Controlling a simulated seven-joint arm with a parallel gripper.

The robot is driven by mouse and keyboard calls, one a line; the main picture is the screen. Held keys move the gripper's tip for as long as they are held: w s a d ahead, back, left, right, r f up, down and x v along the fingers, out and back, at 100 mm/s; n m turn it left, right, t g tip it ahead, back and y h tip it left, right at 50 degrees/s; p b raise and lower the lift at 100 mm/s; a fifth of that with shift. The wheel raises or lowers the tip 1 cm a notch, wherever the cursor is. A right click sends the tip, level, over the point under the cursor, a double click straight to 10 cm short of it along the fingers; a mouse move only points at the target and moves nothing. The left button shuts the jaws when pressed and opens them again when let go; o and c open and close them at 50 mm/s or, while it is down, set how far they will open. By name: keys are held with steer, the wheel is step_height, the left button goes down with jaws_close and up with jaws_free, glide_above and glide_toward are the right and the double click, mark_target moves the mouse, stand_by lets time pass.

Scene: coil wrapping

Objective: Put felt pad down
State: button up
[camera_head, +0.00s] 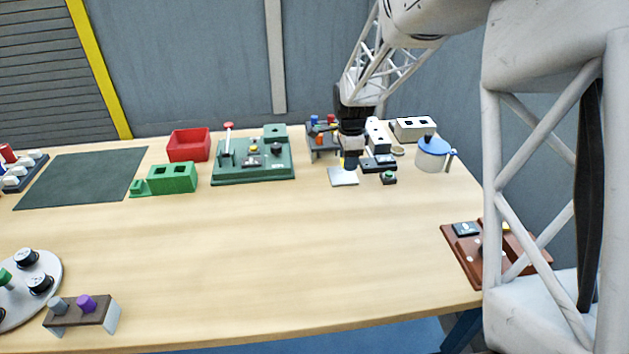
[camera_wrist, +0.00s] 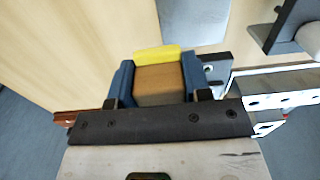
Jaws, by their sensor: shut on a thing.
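My gripper (camera_head: 349,160) is low over the back right of the table, shut on a brown block with a yellow face, which I take to be the felt pad (camera_wrist: 158,78). In the wrist view the blue fingers of my gripper (camera_wrist: 157,80) clasp its two sides. In the head view only a yellow sliver of the pad (camera_head: 346,169) shows under the fingers. A pale grey square plate (camera_head: 343,178) lies on the table just below it; it also shows beyond the pad in the wrist view (camera_wrist: 195,20). Whether the pad touches the plate I cannot tell.
Close by are a dark grey rack (camera_head: 322,143), a black block with a green button (camera_head: 388,178), a blue-lidded white pot (camera_head: 432,153) and a white box (camera_head: 413,128). A green fixture board (camera_head: 252,175) stands left. The table's middle (camera_head: 270,240) is clear.

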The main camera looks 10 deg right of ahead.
steer(key=s+a+f, duration=0.1)
steer(key=s+a, duration=0.1)
steer(key=s, duration=0.2)
steer(key=s+a+f, duration=0.1)
steer(key=s+a, duration=0.2)
steer(key=s, duration=0.1)
steer(key=s+a+f, duration=0.1)
steer(key=s+a, duration=0.2)
steer(key=s, duration=0.1)
steer(key=shift+a, duration=0.25)
steer(key=shift+w, duration=0.1)
glide_above(312, 181)
steer(key=shift+f, duration=0.75)
steer(key=shift+f, duration=1.75)
steer(key=shift+f, duration=0.45)
